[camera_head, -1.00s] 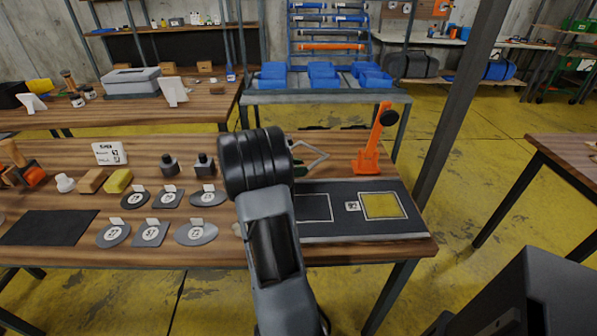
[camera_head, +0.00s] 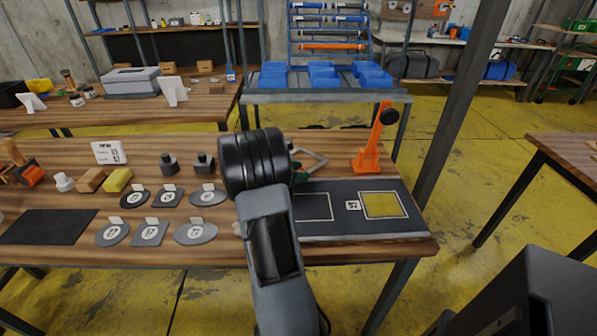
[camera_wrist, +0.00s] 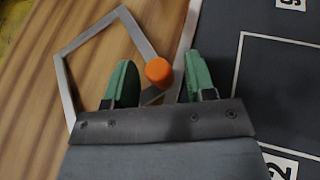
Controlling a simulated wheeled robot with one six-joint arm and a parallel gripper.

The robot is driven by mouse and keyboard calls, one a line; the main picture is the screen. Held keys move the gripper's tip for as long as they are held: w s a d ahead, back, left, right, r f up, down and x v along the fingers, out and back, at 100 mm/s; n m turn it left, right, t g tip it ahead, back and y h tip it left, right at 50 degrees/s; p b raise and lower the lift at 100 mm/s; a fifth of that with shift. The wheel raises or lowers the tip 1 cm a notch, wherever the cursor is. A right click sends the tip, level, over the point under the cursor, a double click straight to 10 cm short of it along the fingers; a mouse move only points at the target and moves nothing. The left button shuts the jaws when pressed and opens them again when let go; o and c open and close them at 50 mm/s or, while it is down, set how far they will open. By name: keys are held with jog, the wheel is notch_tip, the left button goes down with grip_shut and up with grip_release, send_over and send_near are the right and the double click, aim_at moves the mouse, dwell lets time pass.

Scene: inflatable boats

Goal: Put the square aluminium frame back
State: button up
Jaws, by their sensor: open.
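The square aluminium frame (camera_head: 315,160) shows beyond my wrist in the head view, over the bare wood just behind the dark mat (camera_head: 345,190). In the wrist view the frame (camera_wrist: 88,33) lies turned at an angle beside the mat's edge, with an orange knob (camera_wrist: 158,72) at its near side. My gripper (camera_wrist: 160,80) is open, its green fingers on either side of the knob with gaps showing. My wrist hides most of the gripper in the head view. Part of the frame is hidden behind the gripper.
The mat has a white-outlined square (camera_head: 313,207) and a yellow square (camera_head: 383,205). An orange stand (camera_head: 370,150) is at the mat's back right. Several grey discs and plates, such as one oval (camera_head: 195,234), lie left of my arm.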

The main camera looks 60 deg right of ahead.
jog(key=shift+r, duration=0.35)
jog(key=shift+w+a+r, duration=0.2)
jog(key=shift+r, duration=0.05)
jog(key=p+v, duration=0.1)
jog(key=v, duration=1)
jog(key=shift+w+a, duration=0.1)
jog(key=shift+a, duration=0.05)
jog(key=s+a+m+t+y, duration=0.1)
jog(key=a, duration=0.4)
jog(key=s+a+m+t+y, duration=0.1)
jog(key=a+m+t+y, duration=0.1)
jog(key=a, duration=0.3)
jog(key=a+m+t+y, duration=0.1)
jog(key=a+t+y, duration=0.1)
jog(key=a, duration=0.3)
jog(key=shift+s+a+f+m, duration=0.1)
jog(key=shift+s+a+m, duration=0.2)
jog(key=shift+s+m, duration=0.1)
jog(key=s+a+m+t+y, duration=0.2)
jog(key=a+m+y, duration=0.1)
jog(key=a, duration=0.5)
jog(key=s+a+m+t+y, duration=0.2)
jog(key=a+m+t+y, duration=0.1)
jog(key=a, duration=0.5)
jog(key=shift+s+f, duration=0.4)
jog(key=shift+f, duration=0.05)
jog(key=shift+a, duration=0.1)
